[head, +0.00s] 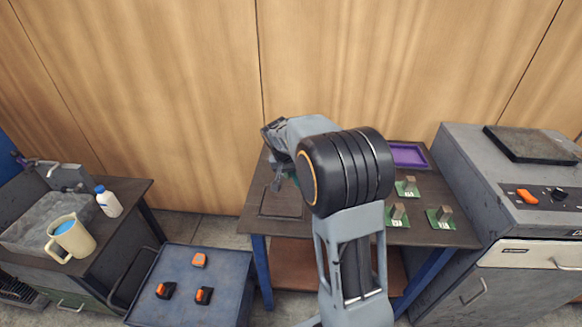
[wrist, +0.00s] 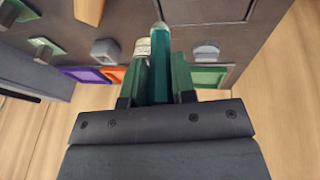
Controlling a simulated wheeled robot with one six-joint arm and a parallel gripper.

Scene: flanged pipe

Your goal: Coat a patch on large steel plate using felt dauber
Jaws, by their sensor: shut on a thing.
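My gripper (head: 277,182) hangs over the left part of the dark work table, partly hidden by my arm in the head view. A dark flat square plate (head: 281,207), perhaps the large steel plate, lies at the table's left front, below my gripper.
Several green pads with metal blocks (head: 397,214) and a purple tray (head: 407,155) are on the table's right. A grey cabinet (head: 500,220) stands at right. A low cart (head: 190,285) with orange-black items and a bench with a jug (head: 70,237) and bottle (head: 109,202) are left.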

